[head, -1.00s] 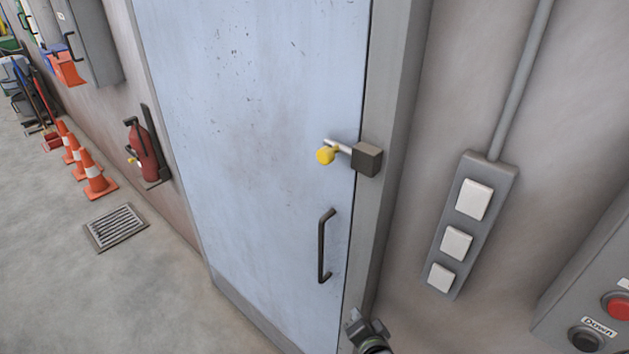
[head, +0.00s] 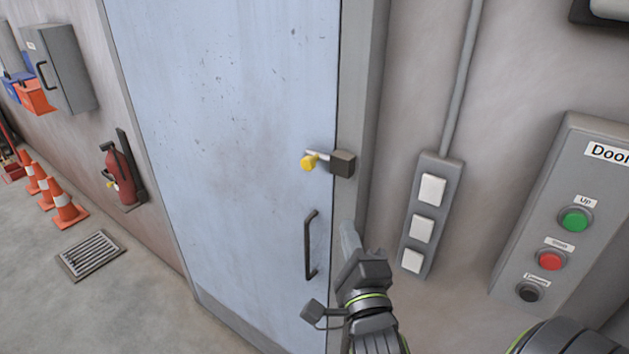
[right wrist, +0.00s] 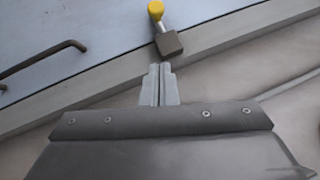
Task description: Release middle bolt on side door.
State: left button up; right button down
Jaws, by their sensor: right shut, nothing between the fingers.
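The bolt on the pale blue side door (head: 230,130) has a yellow knob (head: 309,163), a short metal bar and a dark square keeper block (head: 343,164) on the frame. The bar reaches from the door into the block. In the right wrist view the yellow knob (right wrist: 156,10) and the block (right wrist: 169,44) are just beyond my fingertips. My right gripper (head: 347,232) is shut and empty, below the block and apart from it; its closed fingers (right wrist: 158,72) point toward it. My left gripper is not in view.
A dark door handle (head: 310,245) is below the bolt, left of my right gripper. A switch strip (head: 409,238) and a door control box (head: 515,250) are on the wall at right. A fire extinguisher (head: 120,175) and cones (head: 66,204) stand at left.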

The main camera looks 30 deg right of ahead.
jog(key=shift+w+d+f, duration=0.1)
jog(key=shift+d, duration=0.05)
jog(key=b+x, duration=0.1)
jog(key=x, duration=0.4)
jog(key=b+x, duration=0.1)
jog(key=x, duration=0.4)
jog(key=shift+w+r, duration=0.2)
jog(key=shift+r, duration=0.1)
jog(key=w, duration=0.1)
jog(key=w+a+p, duration=0.1)
jog(key=w, duration=0.1)
jog(key=shift+a+r+p, duration=0.35)
jog(key=shift+a, duration=0.05)
jog(key=shift+d, duration=0.15)
